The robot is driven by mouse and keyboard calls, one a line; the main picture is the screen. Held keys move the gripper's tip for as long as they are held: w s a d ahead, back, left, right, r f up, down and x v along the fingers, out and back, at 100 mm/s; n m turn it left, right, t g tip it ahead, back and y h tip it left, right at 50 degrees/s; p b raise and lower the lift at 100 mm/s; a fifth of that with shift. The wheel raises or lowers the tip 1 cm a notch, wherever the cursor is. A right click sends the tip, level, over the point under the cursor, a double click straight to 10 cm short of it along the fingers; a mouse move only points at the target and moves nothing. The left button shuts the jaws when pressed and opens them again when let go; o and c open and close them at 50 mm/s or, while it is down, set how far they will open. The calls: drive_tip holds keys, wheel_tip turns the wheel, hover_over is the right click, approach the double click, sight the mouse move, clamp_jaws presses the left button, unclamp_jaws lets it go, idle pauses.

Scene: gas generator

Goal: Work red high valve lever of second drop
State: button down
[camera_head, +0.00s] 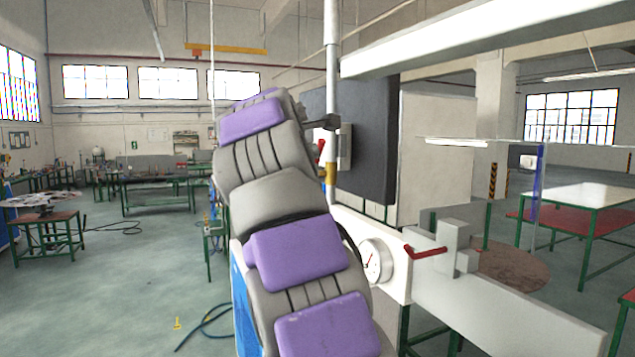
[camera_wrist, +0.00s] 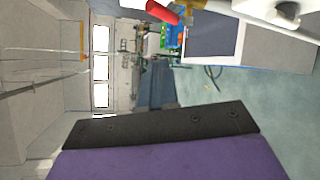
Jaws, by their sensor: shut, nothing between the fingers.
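A red lever (camera_head: 321,150) sits on a brass valve (camera_head: 330,173) on the vertical pipe, just right of my arm in the head view. My arm hides part of it. My gripper (camera_head: 326,122) is dark and shut, at the pipe just above this lever; I cannot tell whether it touches. In the wrist view the red lever (camera_wrist: 162,13) shows at the top edge, with brass (camera_wrist: 188,4) beside it. The dark gripper part (camera_wrist: 160,133) fills the lower middle, apart from the lever in the picture. Nothing shows held.
A second red lever (camera_head: 428,252) is lower right, near a round gauge (camera_head: 375,261). A dark panel (camera_head: 370,140) stands behind the pipe (camera_head: 332,60). A white beam (camera_head: 480,40) crosses the upper right. Open floor (camera_head: 140,270) lies to the left.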

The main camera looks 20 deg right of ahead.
drive_tip(key=f+m+b, duration=0.2)
drive_tip(key=m+t+y+b, duration=0.2)
drive_tip(key=m+t+b, duration=0.8)
drive_tip(key=m+b, duration=1.1)
approach(319, 154)
drive_tip(key=w+r+n+p, duration=0.1)
drive_tip(key=w+p, duration=0.1)
drive_tip(key=p, duration=0.4)
drive_tip(key=w+d+r+n+p, duration=0.1)
drive_tip(key=w+r+p, duration=0.1)
drive_tip(key=p, duration=0.4)
drive_tip(key=shift+w+r, duration=0.1)
drive_tip(key=shift+w, duration=0.3)
drive_tip(key=shift+w+d+r, duration=0.15)
drive_tip(key=shift+w+r, duration=0.05)
drive_tip(key=shift+w, duration=0.25)
